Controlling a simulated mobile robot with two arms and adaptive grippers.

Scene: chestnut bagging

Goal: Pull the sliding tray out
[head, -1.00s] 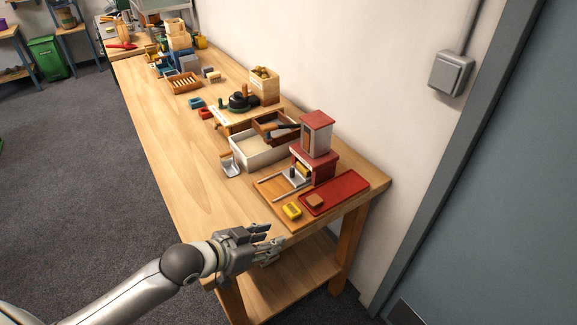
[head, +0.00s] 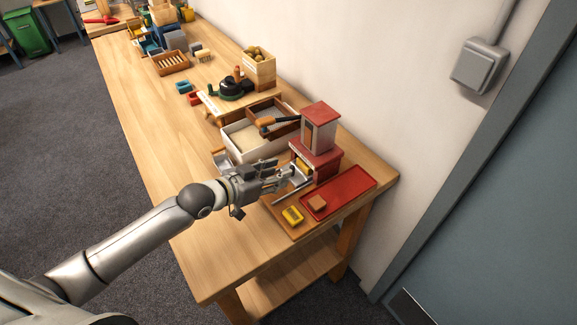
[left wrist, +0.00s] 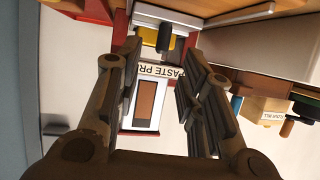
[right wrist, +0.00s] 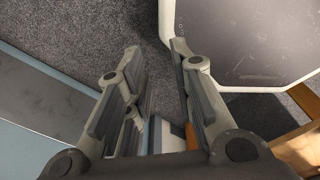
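The red and white paste press (head: 319,140) stands near the right end of the bench, and its label shows upside down in the left wrist view (left wrist: 153,70). Its low opening holds a pale sliding tray (left wrist: 158,13) with a yellow strip and a dark knob (left wrist: 164,38) at its front. My left gripper (head: 281,177) is at the front of the press and hides much of the tray in the head view. Its fingers are apart, with the knob between and ahead of the tips; contact is not clear. My right gripper (right wrist: 157,50) is open and empty over the floor.
A red mat (head: 348,190) with a small brown block and a yellow item (head: 292,215) lie in front of the press. A white bin (head: 232,130) stands left of it, close to my left gripper. The bench's near left surface is clear.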

